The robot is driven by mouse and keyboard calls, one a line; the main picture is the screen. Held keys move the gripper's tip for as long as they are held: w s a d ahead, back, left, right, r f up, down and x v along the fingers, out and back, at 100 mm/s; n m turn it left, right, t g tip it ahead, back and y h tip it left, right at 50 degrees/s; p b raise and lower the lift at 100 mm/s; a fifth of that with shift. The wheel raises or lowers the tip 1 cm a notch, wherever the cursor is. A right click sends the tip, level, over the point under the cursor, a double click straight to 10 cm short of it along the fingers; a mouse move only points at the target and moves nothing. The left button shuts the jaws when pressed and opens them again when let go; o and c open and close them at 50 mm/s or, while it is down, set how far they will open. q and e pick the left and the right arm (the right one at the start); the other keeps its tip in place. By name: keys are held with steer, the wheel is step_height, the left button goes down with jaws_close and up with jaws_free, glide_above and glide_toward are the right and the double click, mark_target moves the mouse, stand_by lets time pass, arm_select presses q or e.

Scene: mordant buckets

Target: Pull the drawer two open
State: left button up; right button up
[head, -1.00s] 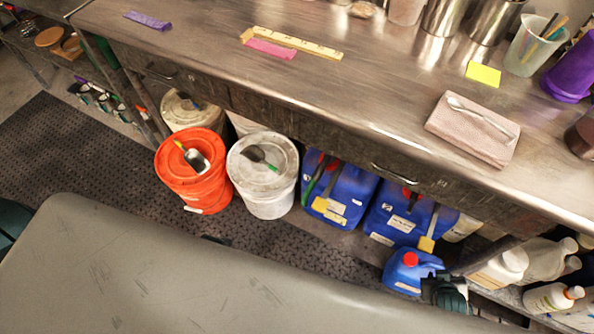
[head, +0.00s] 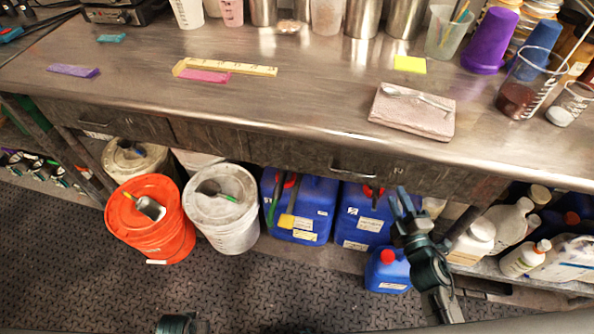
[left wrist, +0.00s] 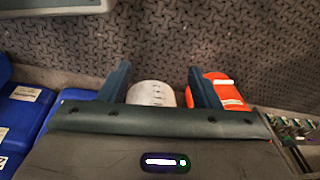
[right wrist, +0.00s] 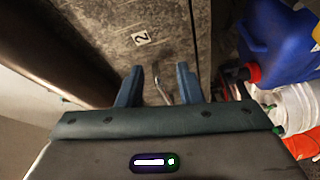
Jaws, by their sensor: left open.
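Drawer two (head: 310,160) is in the bench front, with a metal bar handle (head: 353,173); it looks shut, flush with the front. In the right wrist view its face (right wrist: 115,25) carries a "2" label, and the handle (right wrist: 161,90) shows between the finger lines, beyond the tips. My right gripper (head: 404,203) is open and empty, below and to the right of the handle in the head view, apart from it. My left gripper (left wrist: 160,82) is open and empty, pointing at the floor side; only a dark part of that arm shows at the head view's bottom edge.
Below the bench stand an orange bucket (head: 150,220), a white bucket (head: 222,210) and blue jerrycans (head: 300,205). A small blue can (head: 387,270) stands near my right arm. A folded cloth (head: 412,110) lies on the bench top (head: 300,100). Floor in front is clear.

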mark_target(351, 172)
steer(key=a+n+g+y, duration=0.1)
steer(key=a+n+y, duration=0.5)
steer(key=n+y, duration=0.15)
arm_select(q)
steer(key=s+a+f+p, duration=0.1)
steer(key=s+f+p, duration=0.1)
steer(key=s+f, duration=0.5)
step_height(351, 172, down, 4)
steer(key=shift+s+a+r, duration=0.1)
steer(key=shift+s+a, duration=0.1)
steer(key=shift+s, duration=0.1)
arm_select(e)
steer(key=shift+n+h, duration=0.25)
steer(key=shift+n, duration=0.1)
steer(key=x, duration=1)
steer(key=shift+s+a+r, duration=0.15)
steer(key=shift+a+r, duration=0.1)
jaws_close()
